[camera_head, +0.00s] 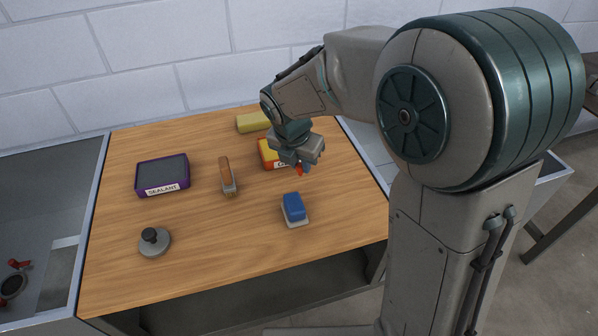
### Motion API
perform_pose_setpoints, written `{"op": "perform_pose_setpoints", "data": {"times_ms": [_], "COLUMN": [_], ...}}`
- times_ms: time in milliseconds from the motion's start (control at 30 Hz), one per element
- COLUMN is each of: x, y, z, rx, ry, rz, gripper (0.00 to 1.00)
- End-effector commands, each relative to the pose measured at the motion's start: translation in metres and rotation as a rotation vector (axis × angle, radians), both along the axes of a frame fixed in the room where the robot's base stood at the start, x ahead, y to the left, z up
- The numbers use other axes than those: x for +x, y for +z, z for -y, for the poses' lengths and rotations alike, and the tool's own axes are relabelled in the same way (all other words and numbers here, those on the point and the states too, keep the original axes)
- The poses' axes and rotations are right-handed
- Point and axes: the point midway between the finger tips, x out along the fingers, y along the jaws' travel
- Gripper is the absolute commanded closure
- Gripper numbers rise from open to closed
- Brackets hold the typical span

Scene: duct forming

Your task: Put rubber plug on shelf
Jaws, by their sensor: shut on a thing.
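My gripper (301,160) is over the right half of the wooden table, shut on a small red thing (299,169) that shows just below the jaws. This is probably the rubber plug, but most of it is hidden by the gripper and it is too small to tell its shape. It is beside an orange-yellow labelled box (267,154), partly behind the gripper. I cannot tell whether the red thing touches the box or the table. No shelf is clearly seen; a dark surface (235,294) lies under the table's front edge.
A metal bin (35,215) is at left.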

Motion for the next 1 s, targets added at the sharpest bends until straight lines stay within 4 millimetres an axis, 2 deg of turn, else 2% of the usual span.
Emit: {"op": "perform_pose_setpoints", "data": {"times_ms": [100, 233, 667, 700, 733, 767, 1000], "x": [-0.001, -0.001, -0.001, -0.001, -0.001, -0.001, -0.001], "y": [-0.02, -0.035, -0.042, -0.04, -0.04, -0.04, -0.04], "z": [0.001, 0.0, 0.0, 0.0, 0.0, 0.0, 0.0], "rx": [-0.004, -0.002, -0.001, -0.001, -0.001, -0.001, -0.001], "ry": [0.0, 0.001, -0.001, -0.001, -0.001, -0.001, -0.001], "rz": [-0.007, -0.005, -0.003, -0.003, -0.003, -0.003, -0.002], "gripper": [1.0, 1.0, 1.0, 0.71, 0.62, 0.6, 0.6]}}
